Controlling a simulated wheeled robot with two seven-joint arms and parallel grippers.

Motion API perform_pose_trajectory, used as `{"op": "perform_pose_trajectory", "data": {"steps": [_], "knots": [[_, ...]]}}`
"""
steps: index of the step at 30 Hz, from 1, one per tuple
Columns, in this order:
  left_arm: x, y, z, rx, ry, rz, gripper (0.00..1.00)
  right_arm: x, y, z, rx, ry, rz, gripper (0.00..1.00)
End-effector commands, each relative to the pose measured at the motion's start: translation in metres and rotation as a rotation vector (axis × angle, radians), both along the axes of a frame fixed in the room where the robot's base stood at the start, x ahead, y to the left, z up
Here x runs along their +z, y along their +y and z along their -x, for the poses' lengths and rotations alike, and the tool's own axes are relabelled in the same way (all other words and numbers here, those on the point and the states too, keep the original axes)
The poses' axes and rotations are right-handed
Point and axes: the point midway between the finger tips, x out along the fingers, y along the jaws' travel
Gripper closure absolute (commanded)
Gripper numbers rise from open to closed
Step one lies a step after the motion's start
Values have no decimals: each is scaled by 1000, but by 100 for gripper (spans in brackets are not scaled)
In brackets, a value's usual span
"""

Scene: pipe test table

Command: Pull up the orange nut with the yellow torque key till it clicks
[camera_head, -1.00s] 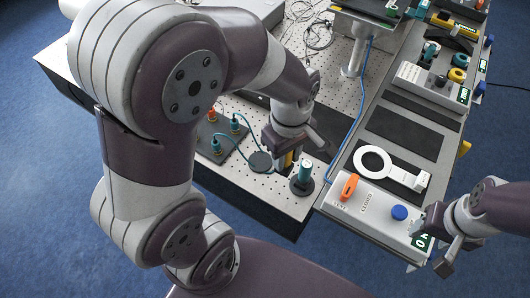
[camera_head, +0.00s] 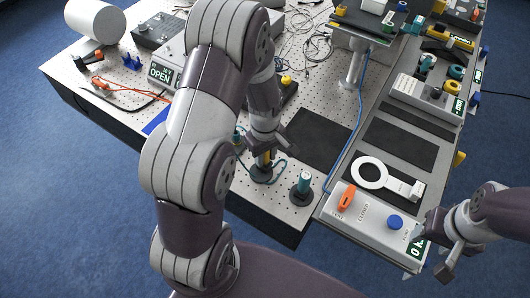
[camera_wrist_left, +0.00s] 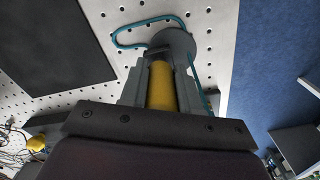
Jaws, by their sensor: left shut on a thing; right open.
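My left gripper (camera_head: 264,150) is shut on the yellow torque key (camera_wrist_left: 162,88), which stands between the two grey fingers in the left wrist view. A little of the yellow also shows below the gripper in the head view (camera_head: 265,159). The key's lower end is over a round grey disc (camera_wrist_left: 172,42) with a teal cable. I cannot tell whether they touch. I cannot make out the orange nut; my left arm covers part of the perforated table. My right gripper (camera_head: 434,252) is open and empty near the front right corner of the white valve box.
A teal tool in a dark round holder (camera_head: 302,188) stands just right of the left gripper. The white box (camera_head: 375,222) carries an orange lever (camera_head: 347,196) and a blue knob (camera_head: 395,222). A white ring-headed tool (camera_head: 372,172) lies behind it. A blue cable (camera_head: 358,105) runs along the table.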

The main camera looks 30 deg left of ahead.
Motion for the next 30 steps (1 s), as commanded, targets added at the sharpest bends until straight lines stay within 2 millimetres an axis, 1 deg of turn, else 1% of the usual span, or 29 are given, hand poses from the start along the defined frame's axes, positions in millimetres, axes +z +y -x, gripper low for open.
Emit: {"op": "perform_pose_trajectory", "data": {"steps": [5,6,8,16,19,23,26,30], "knots": [[-6,0,0,0,0,0,100,-4,0,0,0,0,0,44],[-5,0,0,0,0,0,62,-3,0,0,0,0,0,44],[-5,0,0,0,0,0,43,-3,0,0,0,0,0,44],[-5,0,0,0,0,0,43,-3,0,0,0,0,0,44],[-4,0,-1,0,-3,-1,43,-9,0,0,0,0,0,44],[19,0,-2,0,-7,-1,43,-12,0,0,0,0,0,44],[40,5,2,2,-8,-2,43,-22,0,0,0,0,0,44],[76,6,3,0,-6,-1,43,-23,0,0,0,0,0,44]]}}
